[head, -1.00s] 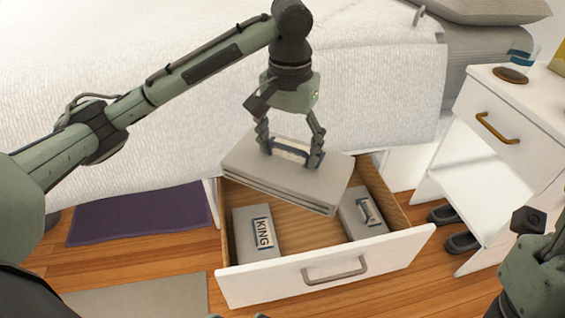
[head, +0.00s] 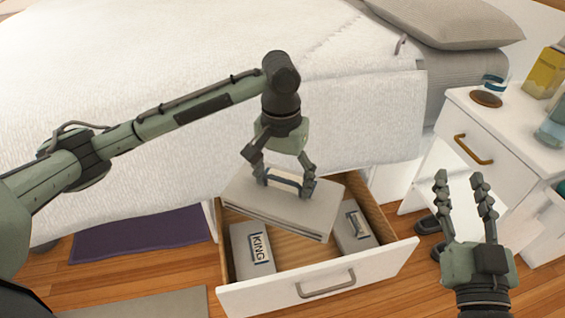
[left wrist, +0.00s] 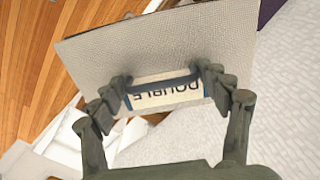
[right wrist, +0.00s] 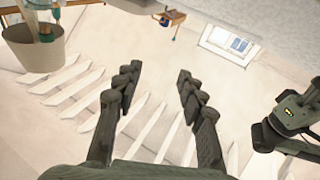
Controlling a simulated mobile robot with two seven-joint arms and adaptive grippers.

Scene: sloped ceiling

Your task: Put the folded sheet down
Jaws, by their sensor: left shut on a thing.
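The folded sheet (head: 300,215) is a grey flat stack with a label band reading DOUBLE in the left wrist view (left wrist: 160,50). My left gripper (head: 286,184) is shut on the sheet at its band and holds it, slightly tilted, above the back of an open drawer (head: 355,277). The sheet hides part of the drawer floor. In the left wrist view the fingers (left wrist: 163,88) grip both ends of the band. My right gripper (head: 459,180) is open and empty, right of the drawer; its fingers also show in the right wrist view (right wrist: 158,75).
The drawer holds a grey packet labelled KING (head: 252,250) at left and another grey packet (head: 354,228) at right, with bare wood between. The bed (head: 180,110) rises behind. A white nightstand (head: 485,125) stands right. A purple mat (head: 140,233) lies left.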

